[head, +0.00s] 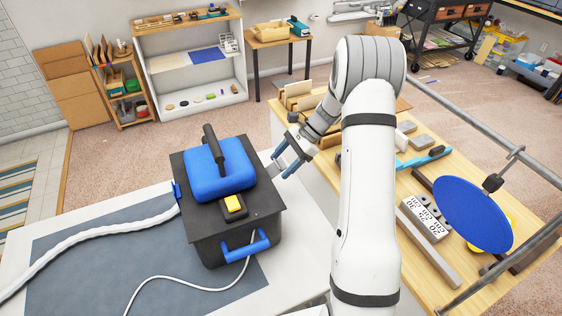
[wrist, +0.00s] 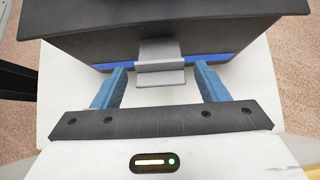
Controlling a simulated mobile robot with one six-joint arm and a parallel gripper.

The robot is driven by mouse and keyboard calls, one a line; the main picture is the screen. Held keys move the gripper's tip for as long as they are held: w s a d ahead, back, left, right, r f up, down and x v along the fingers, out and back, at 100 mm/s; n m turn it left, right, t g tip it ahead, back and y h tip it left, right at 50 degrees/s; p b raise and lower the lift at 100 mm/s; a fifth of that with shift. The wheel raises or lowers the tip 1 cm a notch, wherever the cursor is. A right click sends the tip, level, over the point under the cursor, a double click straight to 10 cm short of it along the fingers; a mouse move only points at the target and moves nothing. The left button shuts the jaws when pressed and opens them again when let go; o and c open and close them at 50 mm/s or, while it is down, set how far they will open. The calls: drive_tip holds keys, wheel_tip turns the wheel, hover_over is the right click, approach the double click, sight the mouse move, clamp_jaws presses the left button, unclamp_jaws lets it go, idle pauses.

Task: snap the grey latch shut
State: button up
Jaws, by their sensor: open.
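A black box (head: 215,230) with a blue top and dark handle stands on the white table. In the wrist view, the grey latch (wrist: 160,55) is on the box's near side, below the overhanging dark lid (wrist: 170,20). Its lower lip juts outward over a blue strip. I cannot tell whether it is fastened. In the head view I cannot make out the latch. My gripper (wrist: 161,76) is open and empty, with its blue fingers either side of the latch and apart from it. In the head view my gripper (head: 284,163) is right of the box.
A white hose (head: 90,238) and a thin cable lie left and in front of the box on a grey mat (head: 70,275). A wooden bench (head: 440,165) with blocks and a blue disc (head: 472,214) stands to the right, beside a metal rail.

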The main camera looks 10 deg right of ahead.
drive_tip(key=shift+a+f, duration=0.25)
drive_tip(key=shift+f, duration=0.05)
drive_tip(key=shift+c, duration=0.5)
drive_tip(key=c, duration=0.9)
drive_tip(key=shift+a+r, duration=0.1)
